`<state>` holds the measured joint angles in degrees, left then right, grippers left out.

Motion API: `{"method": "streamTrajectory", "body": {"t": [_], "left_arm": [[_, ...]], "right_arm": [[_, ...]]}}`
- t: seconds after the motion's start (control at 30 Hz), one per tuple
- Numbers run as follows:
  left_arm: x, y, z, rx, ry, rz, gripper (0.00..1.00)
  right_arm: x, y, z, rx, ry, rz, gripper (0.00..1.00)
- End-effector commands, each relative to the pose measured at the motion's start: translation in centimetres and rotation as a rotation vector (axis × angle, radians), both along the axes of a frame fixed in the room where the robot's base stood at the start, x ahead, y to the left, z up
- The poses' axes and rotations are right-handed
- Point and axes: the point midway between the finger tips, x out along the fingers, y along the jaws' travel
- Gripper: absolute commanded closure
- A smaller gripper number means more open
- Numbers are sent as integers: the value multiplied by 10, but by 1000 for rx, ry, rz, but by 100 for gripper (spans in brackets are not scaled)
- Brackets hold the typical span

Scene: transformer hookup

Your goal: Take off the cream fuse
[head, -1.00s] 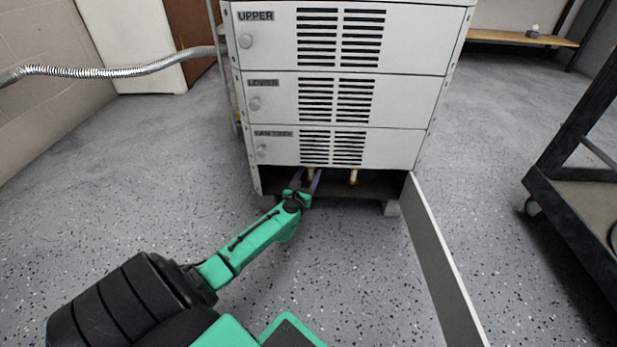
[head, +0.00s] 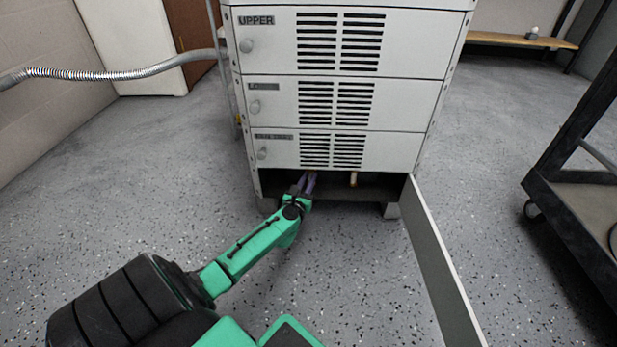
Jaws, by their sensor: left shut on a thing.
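My left gripper (head: 307,180) reaches into the dark open bay under the lowest panel of the grey cabinet (head: 407,151). A second cream piece (head: 353,180) hangs from the top of the bay to the right, apart from the gripper. My right gripper is not in view.
The bay's door (head: 440,262) stands open at the right, sloping toward me. A dark cart (head: 560,200) stands at the right edge. A metal conduit (head: 110,74) runs to the cabinet from the left. The speckled floor in front is clear.

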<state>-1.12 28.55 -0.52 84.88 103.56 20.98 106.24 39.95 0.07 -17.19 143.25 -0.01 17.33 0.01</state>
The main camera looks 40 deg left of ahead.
Motion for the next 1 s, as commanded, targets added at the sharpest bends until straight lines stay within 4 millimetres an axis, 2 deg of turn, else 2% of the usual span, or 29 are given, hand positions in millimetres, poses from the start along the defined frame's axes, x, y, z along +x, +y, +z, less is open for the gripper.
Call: {"method": "streamTrajectory", "body": {"t": [0.7,1.0], "left_arm": [[-18,-13,1,0,-1,1,100],[-19,-14,1,1,-1,1,100]], "right_arm": [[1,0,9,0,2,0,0],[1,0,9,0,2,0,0]]}}
